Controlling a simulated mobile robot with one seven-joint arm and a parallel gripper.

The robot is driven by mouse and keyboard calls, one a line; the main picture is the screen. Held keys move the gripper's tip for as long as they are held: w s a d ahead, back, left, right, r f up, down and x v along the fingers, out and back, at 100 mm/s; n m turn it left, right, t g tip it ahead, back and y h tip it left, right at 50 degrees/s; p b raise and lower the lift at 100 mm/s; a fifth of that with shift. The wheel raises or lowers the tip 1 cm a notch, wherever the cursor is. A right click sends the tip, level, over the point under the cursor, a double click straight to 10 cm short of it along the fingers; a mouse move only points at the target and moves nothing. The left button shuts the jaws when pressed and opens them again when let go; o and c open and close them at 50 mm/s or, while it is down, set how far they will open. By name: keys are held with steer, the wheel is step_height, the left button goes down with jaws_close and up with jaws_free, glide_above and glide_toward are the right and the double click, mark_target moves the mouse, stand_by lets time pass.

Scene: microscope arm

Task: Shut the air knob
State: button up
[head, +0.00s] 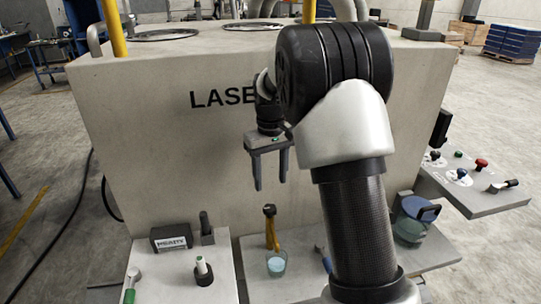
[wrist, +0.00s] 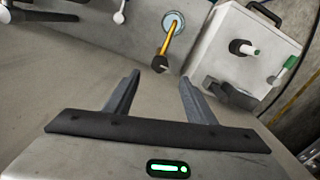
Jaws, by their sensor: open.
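My gripper (head: 270,184) is open and empty, pointing down in front of the large beige machine (head: 165,130). In the wrist view its two fingers (wrist: 160,78) are apart with nothing between them. No readable label says which control is the air knob. A black knob with a pale, green-tipped end (head: 203,270) stands on the light box at the lower left; it also shows in the wrist view (wrist: 243,48). Beside it is a green-handled lever (head: 130,285). My gripper touches none of these.
Air around the fingers is clear.

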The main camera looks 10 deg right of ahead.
step_height(320, 180, up, 7)
steer(key=shift+p, duration=0.3)
steer(key=shift+r, duration=0.1)
steer(key=s+r+m+t+p, duration=0.1)
steer(key=s+r+t+p, duration=0.25)
steer(key=s+r, duration=1.05)
steer(key=s+m+t+p, duration=0.1)
steer(key=s+t+p, duration=0.1)
steer(key=s, duration=1.3)
steer(key=shift+s+a+f+m+p, duration=0.2)
steer(key=shift+s+f+m+p, duration=0.15)
steer(key=shift+p, duration=0.4)
